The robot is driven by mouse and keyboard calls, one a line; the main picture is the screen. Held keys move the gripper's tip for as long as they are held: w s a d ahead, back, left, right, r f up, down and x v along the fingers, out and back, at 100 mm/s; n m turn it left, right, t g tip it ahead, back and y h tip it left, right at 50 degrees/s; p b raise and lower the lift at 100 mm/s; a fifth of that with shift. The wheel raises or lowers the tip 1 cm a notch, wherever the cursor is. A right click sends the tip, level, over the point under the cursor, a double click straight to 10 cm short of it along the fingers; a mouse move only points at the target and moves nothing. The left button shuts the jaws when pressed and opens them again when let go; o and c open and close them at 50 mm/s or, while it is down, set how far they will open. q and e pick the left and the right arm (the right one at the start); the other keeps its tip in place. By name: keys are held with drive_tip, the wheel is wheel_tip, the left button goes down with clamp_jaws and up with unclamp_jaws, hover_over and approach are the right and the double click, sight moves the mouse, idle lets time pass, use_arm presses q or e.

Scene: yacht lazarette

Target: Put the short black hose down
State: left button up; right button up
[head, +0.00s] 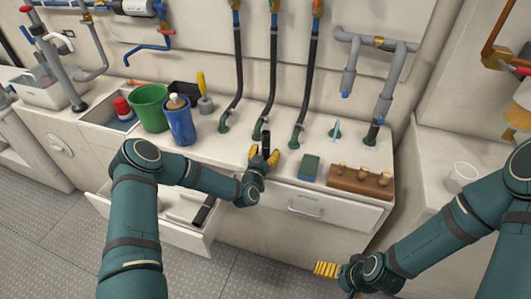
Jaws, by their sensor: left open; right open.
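A short black hose (265,141) stands upright on or just above the white counter, near its front edge. My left gripper (263,156) is open, with its yellow fingers on either side of the hose's lower part. The hose's lower end is hidden by the gripper, so I cannot tell whether it touches the counter. My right gripper (328,269) is open and empty, low in front of the cabinet and away from the hose.
Behind the hose, several long dark hoses (273,80) run down the wall to the counter. A green sponge (309,168) and wooden block (360,180) lie to the right. A green bucket (149,108) and blue container (180,122) stand left. An open drawer (185,238) holds a dark cylinder (203,212).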

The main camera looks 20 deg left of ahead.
use_arm(q)
drive_tip(key=s+d+f+g+h, duration=0.1)
drive_tip(key=s+d+g, duration=0.2)
drive_tip(key=s, duration=0.8)
drive_tip(key=s+d+f+n+g+h+p, duration=0.1)
drive_tip(key=s+d+f+g, duration=0.1)
drive_tip(key=s+g, duration=0.6)
drive_tip(key=s+d+f+n+g+h, duration=0.1)
drive_tip(key=s+d+g, duration=0.4)
drive_tip(key=s, duration=1)
drive_tip(key=shift+s+f+g+p, duration=0.3)
drive_tip(key=shift+s+f+p, duration=0.1)
drive_tip(key=shift+f, duration=0.2)
